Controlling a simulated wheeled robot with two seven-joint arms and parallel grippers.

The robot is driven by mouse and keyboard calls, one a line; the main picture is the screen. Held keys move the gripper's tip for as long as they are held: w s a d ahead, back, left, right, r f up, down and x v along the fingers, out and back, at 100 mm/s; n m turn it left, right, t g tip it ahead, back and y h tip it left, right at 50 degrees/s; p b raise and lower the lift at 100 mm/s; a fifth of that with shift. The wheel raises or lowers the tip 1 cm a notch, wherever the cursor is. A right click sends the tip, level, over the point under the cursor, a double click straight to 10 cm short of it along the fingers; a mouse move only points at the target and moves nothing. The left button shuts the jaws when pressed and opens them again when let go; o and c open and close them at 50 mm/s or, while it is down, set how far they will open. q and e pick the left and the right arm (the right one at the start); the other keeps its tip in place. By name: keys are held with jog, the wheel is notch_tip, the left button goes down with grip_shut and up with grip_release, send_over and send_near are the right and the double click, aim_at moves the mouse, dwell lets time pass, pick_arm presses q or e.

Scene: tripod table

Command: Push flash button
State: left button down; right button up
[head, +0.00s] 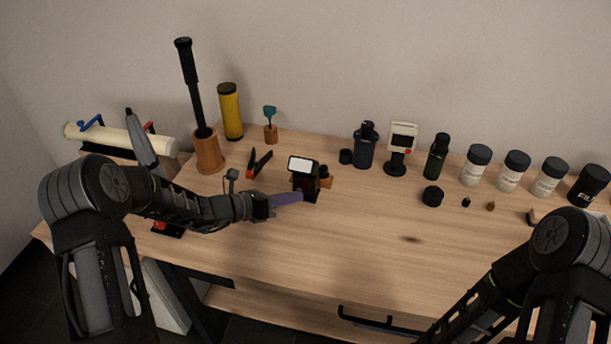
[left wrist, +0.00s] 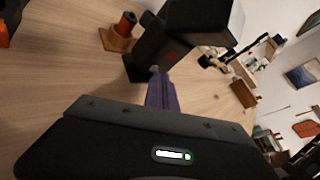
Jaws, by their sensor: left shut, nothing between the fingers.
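A black flash unit (head: 304,181) with a white front panel stands upright on the table in the head view. It also shows as a dark block in the left wrist view (left wrist: 165,45), with small faint red marks on its side. I cannot make out the flash button clearly. My left gripper (head: 298,197) has purple fingers, closed together and empty. Their tips are at the lower part of the flash unit, and in the left wrist view the fingers (left wrist: 158,75) point at its side. I cannot tell whether they touch. My right gripper is out of view.
The wooden table (head: 330,240) is clear in front. Behind the flash unit is a small wooden block with a dark cylinder (head: 324,173). Orange-handled pliers (head: 259,163) lie to its left. Bottles (head: 365,147), a white-faced device (head: 403,140) and several jars (head: 475,166) stand right.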

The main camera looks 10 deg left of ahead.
pick_arm(q)
jog(key=shift+s, duration=0.55)
jog(key=shift+s+a+p, duration=0.15)
jog(key=shift+s+a, duration=0.05)
jog(key=shift+s, duration=1.3)
jog(key=shift+s+a+p, duration=0.15)
jog(key=shift+s, duration=1.35)
